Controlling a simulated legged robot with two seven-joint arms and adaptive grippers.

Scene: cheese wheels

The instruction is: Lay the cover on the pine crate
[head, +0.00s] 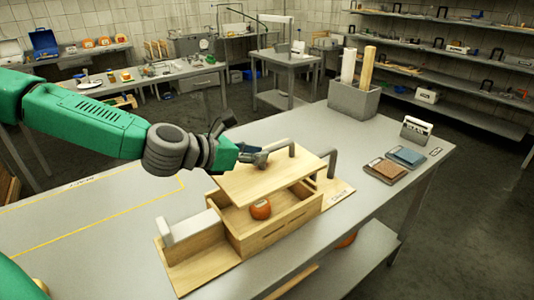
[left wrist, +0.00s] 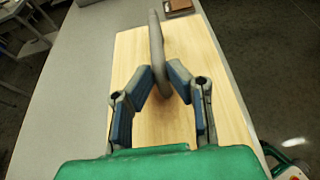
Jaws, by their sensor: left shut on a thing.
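The pine crate (head: 283,229) stands on the table with an orange cheese wheel (head: 260,209) visible inside. The cover (head: 262,184) is a flat pale wooden panel with a grey bar handle. It hangs above the crate's back part, shifted toward the back left, so the front of the crate's opening shows. My left gripper (head: 257,158) is shut on the cover's handle; in the left wrist view its fingers (left wrist: 166,84) close on the grey handle (left wrist: 158,50) over the panel. Whether the cover touches the crate's rim is hard to tell. My right gripper is not in view.
A grey bin (head: 352,101) with rolls, two small packs (head: 406,156) and a white handled box (head: 416,130) stand farther right.

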